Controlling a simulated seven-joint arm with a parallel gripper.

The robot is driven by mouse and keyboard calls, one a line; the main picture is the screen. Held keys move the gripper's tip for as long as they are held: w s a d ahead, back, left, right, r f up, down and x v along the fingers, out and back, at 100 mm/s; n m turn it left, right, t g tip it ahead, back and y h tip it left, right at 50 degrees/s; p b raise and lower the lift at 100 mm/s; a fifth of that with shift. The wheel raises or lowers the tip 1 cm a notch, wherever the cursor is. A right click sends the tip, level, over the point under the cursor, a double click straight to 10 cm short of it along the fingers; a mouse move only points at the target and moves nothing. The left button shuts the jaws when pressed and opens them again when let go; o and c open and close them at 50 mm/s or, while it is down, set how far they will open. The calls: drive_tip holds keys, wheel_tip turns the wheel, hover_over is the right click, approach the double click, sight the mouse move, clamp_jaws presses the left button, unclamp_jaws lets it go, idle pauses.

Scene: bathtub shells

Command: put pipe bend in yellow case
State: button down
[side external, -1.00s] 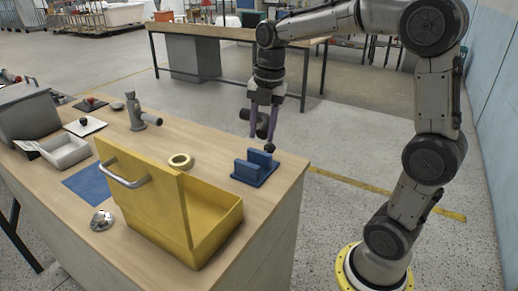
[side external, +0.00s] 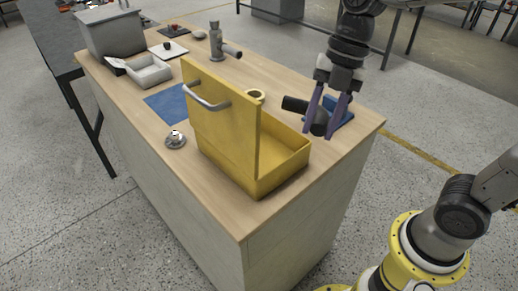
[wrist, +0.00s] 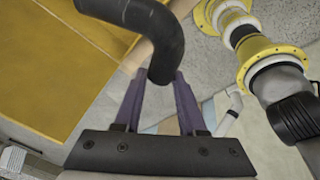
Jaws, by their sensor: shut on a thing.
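The dark grey pipe bend (side external: 296,104) is held between the purple fingers of my gripper (side external: 318,128), in the air close to the back right side of the yellow case. In the wrist view the bend (wrist: 162,30) curves up from between the fingers (wrist: 160,78). The yellow case (side external: 282,172) stands open on the bench, its lid (side external: 225,122) upright with a metal handle. Its inside is partly hidden by the lid; what shows of it looks empty. The case (wrist: 45,65) also fills the upper left of the wrist view.
A blue fixture (side external: 344,114) sits behind my fingers, partly hidden. A pale ring (side external: 255,95) lies behind the lid. A metal knob (side external: 176,140), blue mat (side external: 168,103), light tray (side external: 150,72), grey box (side external: 110,32) and grey fitting (side external: 216,45) occupy the bench's left and back.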

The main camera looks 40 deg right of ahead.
drive_tip(key=shift+w+a+f, duration=0.6)
drive_tip(key=shift+w+f, duration=1.25)
drive_tip(key=shift+f, duration=0.15)
drive_tip(key=shift+w+a+f, duration=0.6)
drive_tip(key=shift+w+f, duration=1.3)
drive_tip(key=shift+f, duration=0.1)
drive_tip(key=shift+w+a+f, duration=0.6)
drive_tip(key=shift+w+f, duration=1.25)
drive_tip(key=shift+f, duration=0.15)
drive_tip(key=shift+f, duration=0.1)
drive_tip(key=shift+f, duration=0.35)
drive_tip(key=shift+f, duration=0.15)
drive_tip(key=shift+c, duration=2.4)
unclamp_jaws()
